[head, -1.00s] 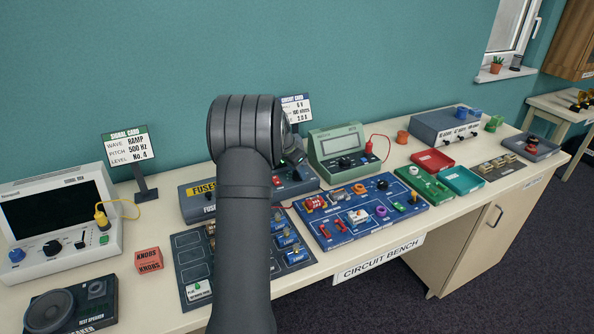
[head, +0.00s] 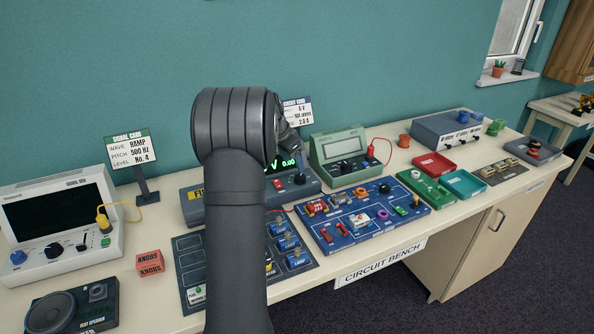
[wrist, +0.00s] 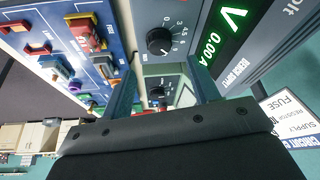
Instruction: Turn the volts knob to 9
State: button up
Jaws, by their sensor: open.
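The power supply (head: 312,187) is a blue-grey box behind my arm, with a lit green display reading 0.00. Its black volts knob (wrist: 158,41) shows in the wrist view beside a printed scale; 0, 3, 4.5 and 6 are partly legible. The pointer setting is too small to tell. My gripper (wrist: 165,92) is open and empty; its two fingers point toward the panel, apart from the knob, which lies beyond and between them.
A circuit card (head: 297,112) reading 6 V stands behind the supply. The green meter (head: 338,146) is close on its right. The blue circuit board (head: 335,238) lies in front, right, and the lamp board (head: 190,248) in front, left.

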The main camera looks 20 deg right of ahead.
aim_at(300, 176)
jog(key=v, duration=1)
jog(key=shift+r, duration=0.2)
jog(key=shift+f, duration=0.15)
jog(key=x, duration=1.7)
jog(key=shift+f, duration=0.1)
jog(key=shift+d+f, duration=0.1)
jog(key=shift+f, duration=0.15)
jog(key=shift+s+r+n, duration=0.1)
jog(key=shift+r+n, duration=0.15)
jog(key=shift+n, duration=0.45)
jog(key=n+t+y, duration=0.1)
jog(key=n+t, duration=0.1)
jog(key=n, duration=0.2)
jog(key=v, duration=1.3)
jog(key=shift+r+n, duration=0.3)
jog(key=shift+s, duration=0.1)
dwell(1.8)
